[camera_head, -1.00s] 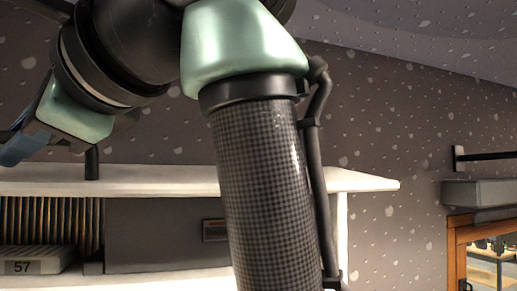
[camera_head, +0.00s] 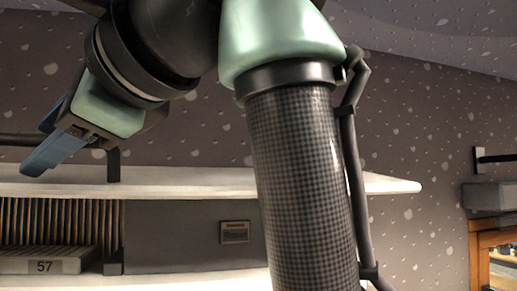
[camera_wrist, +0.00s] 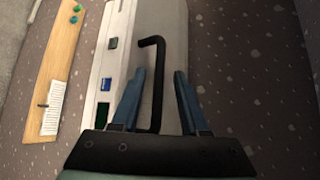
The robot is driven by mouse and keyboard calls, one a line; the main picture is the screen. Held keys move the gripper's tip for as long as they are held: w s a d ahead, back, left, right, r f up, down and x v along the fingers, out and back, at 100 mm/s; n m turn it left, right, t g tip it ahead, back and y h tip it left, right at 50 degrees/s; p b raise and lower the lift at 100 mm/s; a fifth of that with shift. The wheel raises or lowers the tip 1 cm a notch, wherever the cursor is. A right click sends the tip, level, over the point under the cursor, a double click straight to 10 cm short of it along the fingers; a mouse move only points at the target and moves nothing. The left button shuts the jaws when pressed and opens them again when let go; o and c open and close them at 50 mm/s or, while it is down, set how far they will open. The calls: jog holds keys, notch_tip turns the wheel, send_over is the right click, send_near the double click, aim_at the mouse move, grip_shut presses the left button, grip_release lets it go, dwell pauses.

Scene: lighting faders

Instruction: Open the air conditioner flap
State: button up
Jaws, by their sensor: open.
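In the wrist view a long pale unit (camera_wrist: 112,62), which looks like the air conditioner, carries a small blue label and a dark green panel. A bent black bar (camera_wrist: 157,105) runs along it and hooks left at its far end. My gripper (camera_wrist: 160,72) is open, with one blue finger on each side of the bar in the picture. I cannot tell whether the bar lies between the fingers in depth. No finger visibly touches it. In the head view my gripper (camera_head: 48,146) is at the left, with its blue fingers partly overlapping a dark bar. The flap is not clearly distinguishable.
A white shelf (camera_head: 390,186) crosses the head view behind my arm. A grey wall box (camera_head: 487,196) is at the right. In the wrist view a wooden board (camera_wrist: 65,60) lies left of the unit.

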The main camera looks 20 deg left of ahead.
jog(key=b+v, duration=0.4)
jog(key=v, duration=0.8)
